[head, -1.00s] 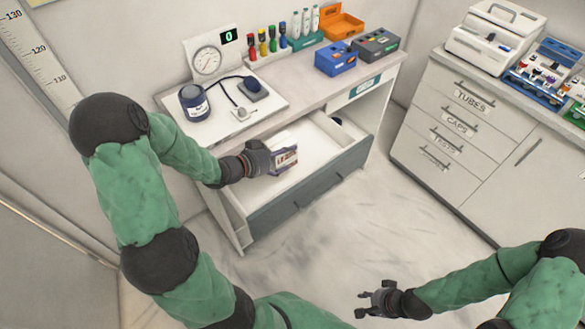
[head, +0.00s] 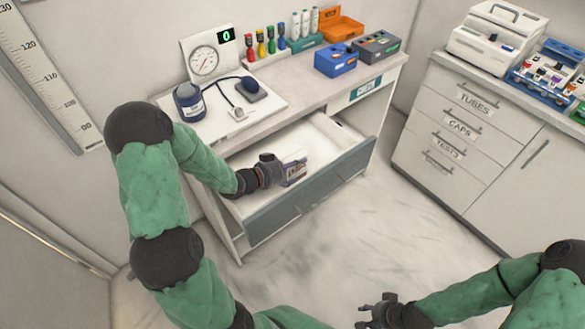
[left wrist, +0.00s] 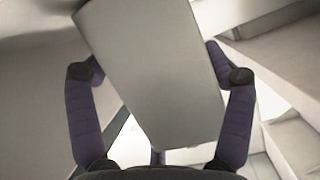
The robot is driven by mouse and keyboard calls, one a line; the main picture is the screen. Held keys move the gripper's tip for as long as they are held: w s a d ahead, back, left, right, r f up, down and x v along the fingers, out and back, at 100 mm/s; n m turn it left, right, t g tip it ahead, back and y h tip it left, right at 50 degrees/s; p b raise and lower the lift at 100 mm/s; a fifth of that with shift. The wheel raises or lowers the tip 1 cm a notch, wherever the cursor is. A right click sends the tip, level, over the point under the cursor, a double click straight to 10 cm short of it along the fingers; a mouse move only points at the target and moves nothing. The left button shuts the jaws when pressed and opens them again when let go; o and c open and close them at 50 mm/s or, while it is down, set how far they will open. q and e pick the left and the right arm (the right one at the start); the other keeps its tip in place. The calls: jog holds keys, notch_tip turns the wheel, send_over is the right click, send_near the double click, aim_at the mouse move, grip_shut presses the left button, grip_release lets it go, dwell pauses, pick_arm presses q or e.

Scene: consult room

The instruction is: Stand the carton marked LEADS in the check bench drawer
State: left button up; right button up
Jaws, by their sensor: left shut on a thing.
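My left gripper (head: 280,173) is shut on a small pale carton (head: 295,171) at the open check bench drawer (head: 318,187). The carton has a dark marking on the side seen from the head, too small to read. In the head view it appears over the drawer's inside, close behind the grey front. I cannot tell whether it touches the drawer floor. In the left wrist view the carton's plain grey face (left wrist: 155,75) lies between both fingers, slanted in the picture. My right gripper (head: 366,310) is open and empty, low over the floor, apart from the bench.
The bench top (head: 305,88) above the drawer holds a blood pressure gauge (head: 206,60), a dark cuff (head: 189,100), a blue box (head: 336,61) and an orange bin (head: 338,29). A drawer cabinet (head: 455,130) stands at the right. The floor between is clear.

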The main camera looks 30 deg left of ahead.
pick_arm(q)
jog(key=shift+f, duration=0.2)
jog(key=o, duration=1.1)
jog(key=shift+o, duration=0.2)
jog(key=shift+s+a+r, duration=0.1)
jog(key=shift+s+r, duration=0.1)
jog(key=shift+r, duration=0.2)
jog(key=p+v, duration=0.2)
jog(key=v, duration=0.4)
jog(key=shift+a+p, duration=0.1)
jog(key=shift+p, duration=0.3)
jog(key=shift+s+a+r, duration=0.1)
jog(key=shift+s, duration=0.3)
